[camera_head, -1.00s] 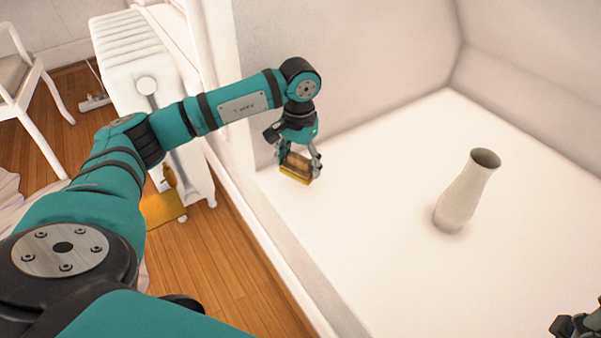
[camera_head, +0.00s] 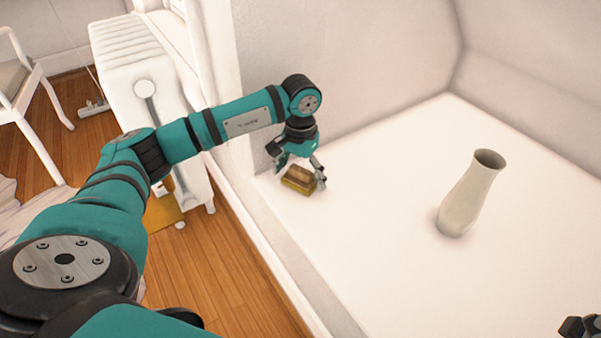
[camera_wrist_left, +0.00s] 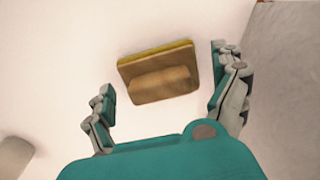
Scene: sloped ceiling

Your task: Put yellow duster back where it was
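The yellow duster (camera_head: 299,180) has a brown wooden back with a raised grip and a yellow edge. It rests on the white surface near the left wall corner. My left gripper (camera_head: 298,178) is just above it with its fingers spread wide. In the left wrist view the duster (camera_wrist_left: 158,73) lies between and a little beyond the open fingers (camera_wrist_left: 165,98), with a gap on each side. Only a dark part of my right gripper (camera_head: 582,326) shows at the bottom right corner, cut off by the frame.
A pale tall vase (camera_head: 470,195) stands on the white surface (camera_head: 380,200) to the right, well apart from the duster. Walls close the surface at the back and left. A white radiator (camera_head: 150,85) and a chair (camera_head: 25,95) stand on the wooden floor at left.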

